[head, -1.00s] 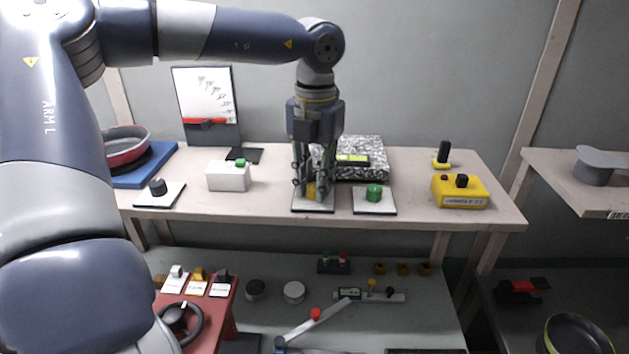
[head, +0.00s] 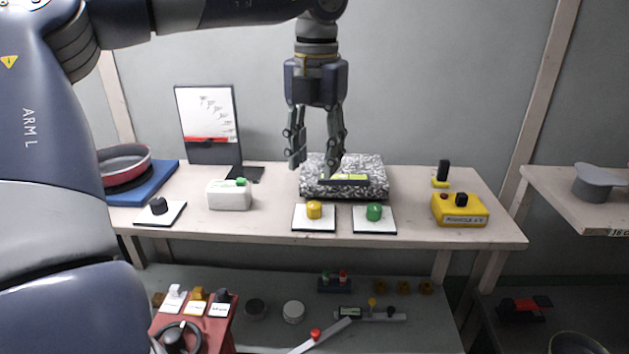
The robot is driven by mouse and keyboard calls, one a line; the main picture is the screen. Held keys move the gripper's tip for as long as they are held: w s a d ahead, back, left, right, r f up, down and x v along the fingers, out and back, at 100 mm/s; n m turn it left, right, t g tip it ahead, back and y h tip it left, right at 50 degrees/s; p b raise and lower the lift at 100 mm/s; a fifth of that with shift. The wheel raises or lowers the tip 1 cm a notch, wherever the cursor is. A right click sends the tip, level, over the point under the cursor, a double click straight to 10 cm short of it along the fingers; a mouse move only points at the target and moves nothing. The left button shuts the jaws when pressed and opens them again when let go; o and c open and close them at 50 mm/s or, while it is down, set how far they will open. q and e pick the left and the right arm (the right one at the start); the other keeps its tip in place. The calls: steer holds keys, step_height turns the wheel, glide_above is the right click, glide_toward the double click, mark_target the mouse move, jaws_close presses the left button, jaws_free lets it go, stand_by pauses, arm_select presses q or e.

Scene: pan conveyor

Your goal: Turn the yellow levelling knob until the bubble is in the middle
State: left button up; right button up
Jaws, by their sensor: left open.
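The yellow levelling knob (head: 314,210) stands on a white square plate (head: 314,225) near the front of the bench. My left gripper (head: 311,165) points down above and behind the knob, open and empty, clear of it. Behind the knob is a speckled grey block (head: 372,165) with a yellow-green bubble vial (head: 348,178) on it. One fingertip overlaps the left end of the vial's holder in the picture. The bubble is too small to place surely. A green knob (head: 374,212) on its own plate stands to the right. My right gripper is not in view.
A white box with a green button (head: 229,195) and a black knob (head: 158,206) stand left on the bench. A yellow control box (head: 460,211) is at the right. A pan (head: 124,160) lies on a blue mat at far left. A lower shelf holds several tools.

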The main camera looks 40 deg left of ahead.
arm_select(q)
steer(key=shift+r, duration=1.45)
